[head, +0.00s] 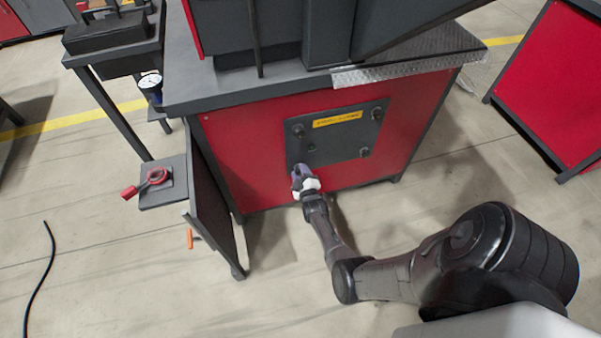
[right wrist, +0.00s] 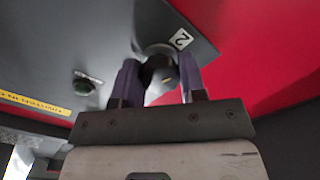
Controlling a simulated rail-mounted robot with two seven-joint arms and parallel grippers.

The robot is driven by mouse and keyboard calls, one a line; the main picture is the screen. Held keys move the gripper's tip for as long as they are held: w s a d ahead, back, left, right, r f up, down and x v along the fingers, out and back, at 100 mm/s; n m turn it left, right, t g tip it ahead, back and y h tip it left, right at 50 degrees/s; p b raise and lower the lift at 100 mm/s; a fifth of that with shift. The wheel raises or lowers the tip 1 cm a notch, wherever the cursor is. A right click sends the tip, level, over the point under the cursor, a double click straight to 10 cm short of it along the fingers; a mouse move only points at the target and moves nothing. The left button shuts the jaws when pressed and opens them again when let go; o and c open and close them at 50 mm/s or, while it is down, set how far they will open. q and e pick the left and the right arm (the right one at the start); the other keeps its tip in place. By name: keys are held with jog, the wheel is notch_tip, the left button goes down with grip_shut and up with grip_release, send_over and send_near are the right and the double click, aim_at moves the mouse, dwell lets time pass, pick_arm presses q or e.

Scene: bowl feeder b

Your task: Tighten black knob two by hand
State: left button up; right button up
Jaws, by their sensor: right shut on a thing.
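Black knob two (right wrist: 159,74) sits at a corner of the dark grey panel (head: 344,140), beside a white label reading 2 (right wrist: 181,39). My right gripper (head: 301,172) is at the panel's lower left corner and hides this knob in the head view. In the right wrist view, the purple fingers of my right gripper (right wrist: 158,68) stand on either side of the knob and are shut on it. My left gripper is not in view.
Other black knobs (head: 376,114) sit at the panel's other corners, with a green button (head: 311,148) and a yellow label (head: 338,118) between. The red cabinet's open door (head: 211,205) stands left of my right gripper. A small shelf (head: 164,187) holds a red-handled tool.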

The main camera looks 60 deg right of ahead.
jog(key=m, duration=0.4)
jog(key=shift+m+p, duration=0.35)
jog(key=shift+m, duration=0.05)
jog(key=m, duration=0.4)
jog(key=shift+m, duration=0.3)
jog(key=m, duration=0.4)
jog(key=shift+m, duration=0.3)
jog(key=m, duration=0.4)
jog(key=shift+m, duration=0.7)
